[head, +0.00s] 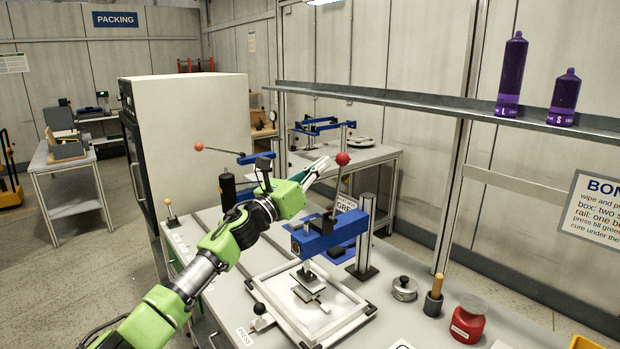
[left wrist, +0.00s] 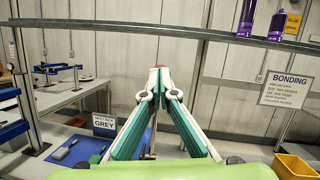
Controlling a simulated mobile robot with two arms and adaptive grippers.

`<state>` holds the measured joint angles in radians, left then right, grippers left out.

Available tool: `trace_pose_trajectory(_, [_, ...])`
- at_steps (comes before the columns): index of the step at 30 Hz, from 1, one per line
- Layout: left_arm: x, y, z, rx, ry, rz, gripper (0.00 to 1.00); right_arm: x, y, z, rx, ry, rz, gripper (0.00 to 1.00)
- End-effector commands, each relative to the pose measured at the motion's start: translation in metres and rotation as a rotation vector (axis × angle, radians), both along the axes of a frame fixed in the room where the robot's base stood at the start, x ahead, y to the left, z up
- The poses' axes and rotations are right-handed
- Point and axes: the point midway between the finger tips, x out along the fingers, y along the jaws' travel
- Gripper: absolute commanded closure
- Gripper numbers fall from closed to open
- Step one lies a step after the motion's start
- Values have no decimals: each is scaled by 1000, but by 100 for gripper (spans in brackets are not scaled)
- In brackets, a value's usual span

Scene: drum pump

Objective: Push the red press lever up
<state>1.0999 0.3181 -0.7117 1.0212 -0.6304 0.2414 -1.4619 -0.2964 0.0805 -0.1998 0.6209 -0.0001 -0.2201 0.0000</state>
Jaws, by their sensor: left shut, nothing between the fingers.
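The blue press (head: 325,235) stands on the bench in the head view. Its lever is a thin rod topped by a red ball (head: 342,159), and it points up, tilted slightly right. My left gripper (head: 318,170) is shut and empty, with its tips just left of the red ball. I cannot tell whether they touch. The lever rod is not clear there. My right gripper is not in view.
A white-framed tray (head: 358,317) lies under the press. A round metal weight (head: 404,288), a wooden-handled tool (head: 433,298) and a red container (head: 467,324) stand to the right. A shelf (head: 420,98) with purple bottles runs above the bench. Another lever's red ball (head: 199,146) is at left.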

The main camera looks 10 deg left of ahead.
Motion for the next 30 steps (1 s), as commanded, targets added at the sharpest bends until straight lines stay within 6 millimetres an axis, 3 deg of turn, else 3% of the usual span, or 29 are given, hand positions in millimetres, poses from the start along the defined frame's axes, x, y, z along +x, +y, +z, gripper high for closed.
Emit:
trace_pose_trajectory(6, [12, -10, 13, 25, 17, 2, 100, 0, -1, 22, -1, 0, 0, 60])
trace_pose_trajectory(12, [18, -17, 11, 74, 69, 2, 100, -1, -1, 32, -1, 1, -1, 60])
trace_pose_trajectory(30, [21, -22, 8, 96, 95, -1, 100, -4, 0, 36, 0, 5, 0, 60])
